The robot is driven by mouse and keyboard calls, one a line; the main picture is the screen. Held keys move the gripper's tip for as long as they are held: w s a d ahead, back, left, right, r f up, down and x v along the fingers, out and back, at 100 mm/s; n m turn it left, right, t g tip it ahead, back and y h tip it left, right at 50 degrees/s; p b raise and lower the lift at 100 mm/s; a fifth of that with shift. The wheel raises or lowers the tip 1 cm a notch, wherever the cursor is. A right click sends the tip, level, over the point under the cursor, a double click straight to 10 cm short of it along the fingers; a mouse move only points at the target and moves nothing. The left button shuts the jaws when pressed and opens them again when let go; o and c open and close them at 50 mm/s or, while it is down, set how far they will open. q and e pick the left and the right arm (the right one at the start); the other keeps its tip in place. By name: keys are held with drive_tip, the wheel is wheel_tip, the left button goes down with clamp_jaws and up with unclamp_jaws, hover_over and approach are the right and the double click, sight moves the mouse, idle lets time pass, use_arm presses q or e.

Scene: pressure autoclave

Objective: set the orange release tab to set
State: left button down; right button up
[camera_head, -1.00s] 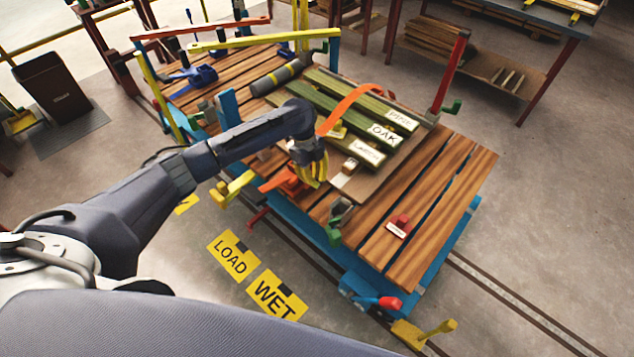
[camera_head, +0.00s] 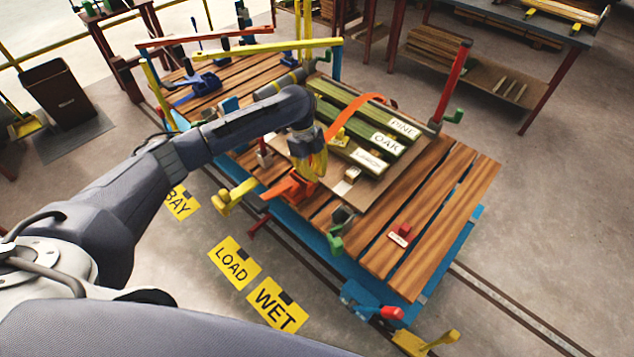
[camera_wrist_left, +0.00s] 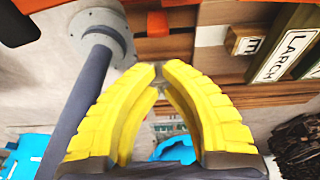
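An orange piece (camera_head: 288,188), which looks like the release tab, sits at the near-left edge of the slatted wooden deck. Its label and exact setting cannot be read. My left gripper (camera_head: 312,174) has yellow fingers pointing down beside its right end and partly covers that area. In the left wrist view the two fingers (camera_wrist_left: 158,70) have their tips nearly together, with nothing seen held between them. My right gripper is out of view.
A grey post with a round flange (camera_wrist_left: 100,32) stands close left of the fingers in the wrist view. Green boards labelled Pine, Oak and Larch (camera_head: 362,112) lie under an orange strap (camera_head: 355,105). A yellow handle (camera_head: 235,196) is left of the orange piece.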

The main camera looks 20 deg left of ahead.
sight(312, 185)
use_arm(q)
drive_tip(key=shift+v, duration=2.6)
